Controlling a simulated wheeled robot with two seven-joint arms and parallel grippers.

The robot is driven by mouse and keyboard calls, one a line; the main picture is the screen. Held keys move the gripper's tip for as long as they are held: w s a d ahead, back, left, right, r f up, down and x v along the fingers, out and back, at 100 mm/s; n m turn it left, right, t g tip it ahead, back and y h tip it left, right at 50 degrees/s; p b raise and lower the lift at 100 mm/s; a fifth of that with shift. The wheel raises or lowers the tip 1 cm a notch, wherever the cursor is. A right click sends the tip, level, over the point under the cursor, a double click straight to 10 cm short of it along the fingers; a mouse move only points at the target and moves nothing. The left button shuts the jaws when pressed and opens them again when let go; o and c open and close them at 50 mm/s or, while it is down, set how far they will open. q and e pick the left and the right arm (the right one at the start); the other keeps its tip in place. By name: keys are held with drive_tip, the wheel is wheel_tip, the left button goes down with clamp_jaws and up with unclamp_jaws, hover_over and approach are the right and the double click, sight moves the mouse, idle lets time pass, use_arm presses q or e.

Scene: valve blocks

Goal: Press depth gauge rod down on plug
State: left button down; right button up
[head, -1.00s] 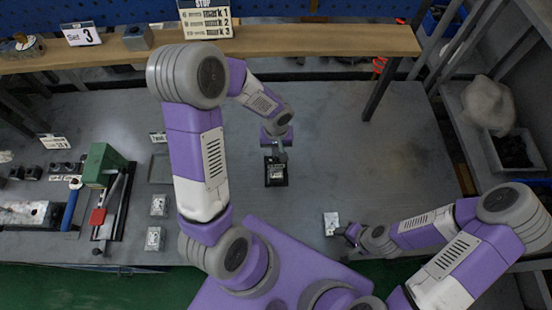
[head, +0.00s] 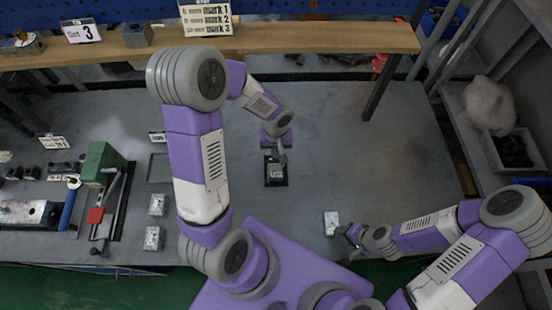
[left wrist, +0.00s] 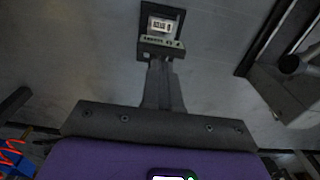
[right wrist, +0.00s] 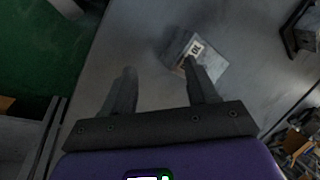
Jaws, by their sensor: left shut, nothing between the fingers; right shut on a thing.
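A valve block with a pale label (head: 275,171) sits on a dark square base in mid-table. It also shows in the left wrist view (left wrist: 160,25). My left gripper (head: 283,156) is shut and empty, its tips close over the block's far side; I cannot tell whether they touch. Its fingers are together in the left wrist view (left wrist: 161,62). My right gripper (right wrist: 158,63) is at a small labelled block (right wrist: 195,52), also in the head view (head: 331,222). Its fingers stand apart and their exact contact is unclear. I cannot make out the gauge rod or plug.
Two similar small blocks (head: 157,204) (head: 153,238) lie on the left. A green press (head: 103,163) with a red part stands beyond them. A wooden shelf (head: 290,39) crosses the back. A grey bin (head: 510,150) is at right.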

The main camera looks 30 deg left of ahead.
use_arm(q)
drive_tip(key=shift+s+d+f+b, duration=0.15)
drive_tip(key=shift+s+f+b, duration=0.2)
drive_tip(key=shift+f+b, duration=0.35)
use_arm(e)
drive_tip(key=shift+s+d+f, duration=0.1)
drive_tip(key=shift+s+f, duration=0.05)
drive_tip(key=shift+f, duration=0.4)
drive_tip(key=shift+s+d+f, duration=0.1)
drive_tip(key=shift+f, duration=0.4)
use_arm(q)
drive_tip(key=shift+w+a+r+p, duration=0.15)
drive_tip(key=shift+w+r+p, duration=0.05)
drive_tip(key=shift+r+p, duration=0.35)
drive_tip(key=shift+w+a+r+p, duration=0.1)
drive_tip(key=shift+w+r+p, duration=0.05)
drive_tip(key=shift+r+p, duration=0.35)
use_arm(e)
drive_tip(key=shift+w+a+r, duration=0.15)
drive_tip(key=shift+a+r, duration=0.1)
drive_tip(key=shift+r, duration=0.45)
use_arm(q)
drive_tip(key=shift+w+r, duration=0.15)
drive_tip(key=shift+r, duration=0.1)
use_arm(e)
drive_tip(key=shift+w+r, duration=0.1)
